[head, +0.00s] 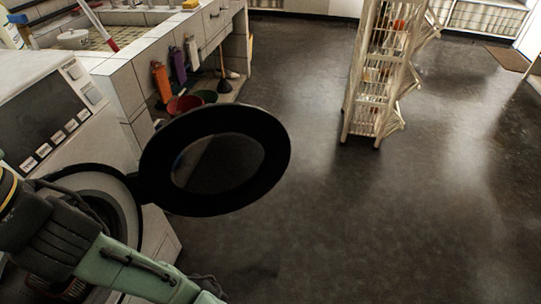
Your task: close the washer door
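The washer door (268,151), a black ring with a dark glass middle, stands wide open, swung out to the right of the washer and over the floor. Its hinge side joins the washer front near the round drum opening (130,214), whose pale rim partly shows at lower left. My dark and pale green arm crosses the lower left in front of the washer and hides part of the opening. I cannot make out my gripper's fingers in this view. The arm appears left of and below the door, and I cannot tell whether any part touches it.
Behind the door are a tiled sink counter (125,85), hanging bottles, a red bowl (184,105) and a plunger (224,80). A white rack (362,115) stands farther back. The dark floor (400,220) at right is clear.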

